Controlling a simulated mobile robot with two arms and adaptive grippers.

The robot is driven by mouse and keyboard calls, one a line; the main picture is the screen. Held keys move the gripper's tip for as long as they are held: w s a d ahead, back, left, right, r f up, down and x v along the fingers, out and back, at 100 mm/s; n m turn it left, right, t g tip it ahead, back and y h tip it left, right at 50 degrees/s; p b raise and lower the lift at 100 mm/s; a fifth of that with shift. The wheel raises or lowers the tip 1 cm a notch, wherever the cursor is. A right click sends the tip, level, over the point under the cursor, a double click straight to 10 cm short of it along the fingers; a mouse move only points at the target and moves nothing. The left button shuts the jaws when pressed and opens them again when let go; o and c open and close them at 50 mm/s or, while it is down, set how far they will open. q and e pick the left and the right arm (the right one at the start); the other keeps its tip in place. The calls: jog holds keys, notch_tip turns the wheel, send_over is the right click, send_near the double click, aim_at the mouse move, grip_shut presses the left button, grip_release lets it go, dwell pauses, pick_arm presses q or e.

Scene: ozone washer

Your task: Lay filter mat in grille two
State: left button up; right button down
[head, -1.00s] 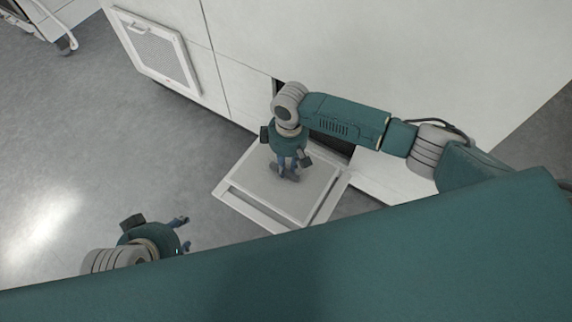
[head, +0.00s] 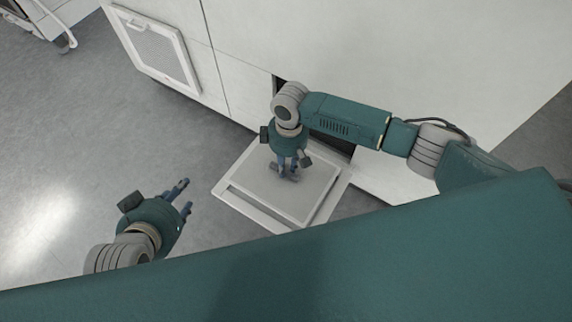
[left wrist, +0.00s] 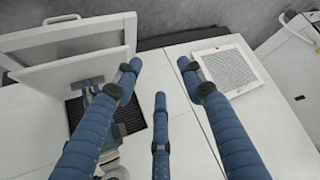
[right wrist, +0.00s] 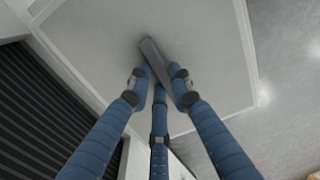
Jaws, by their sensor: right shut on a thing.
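The filter mat (head: 315,187) is a flat pale grey panel. It lies over the lowered white grille door (head: 234,197), inside most of its rim; a gap shows along the near side. I cannot tell whether it is fully seated. My right gripper (head: 289,172) is over the mat, shut on the mat's dark grey grip bar (right wrist: 154,60). The mat also fills the upper right wrist view (right wrist: 205,50). My left gripper (head: 185,194) is open and empty, left of the door and apart from it. The left wrist view shows its spread fingers (left wrist: 158,62).
Another, closed grille (head: 158,55) is in the white cabinet front, further left. A dark louvred opening (right wrist: 40,110) lies behind the lowered door. A wheeled cart (head: 55,30) stands at the upper left. The grey floor left of the door is clear.

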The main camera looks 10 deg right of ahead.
jog(key=shift+f+b, duration=0.55)
jog(key=shift+b, duration=0.05)
jog(key=shift+f+b, duration=0.25)
jog(key=shift+b, duration=0.05)
pick_arm(q)
jog(key=shift+w+d+r+t+h, duration=0.9)
jog(key=shift+w+d+r+t, duration=0.9)
jog(key=shift+w+r+t, duration=2.8)
pick_arm(e)
jog(key=shift+f+b, duration=0.25)
jog(key=shift+b, duration=0.05)
jog(key=shift+f+b, duration=0.3)
jog(key=shift+b, duration=0.05)
jog(key=shift+f+b, duration=0.25)
jog(key=shift+b, duration=0.05)
jog(key=shift+s+a+f, duration=0.1)
jog(key=shift+f, duration=0.5)
pick_arm(q)
notch_tip(320, 180, up, 15)
jog(key=s+d+t+h+b, duration=0.1)
jog(key=t+h, duration=0.1)
jog(key=t, duration=0.1)
jog(key=shift+d+f+m+t, duration=0.2)
jog(key=shift+d+m+t, duration=0.1)
pick_arm(e)
jog(key=shift+f, duration=0.65)
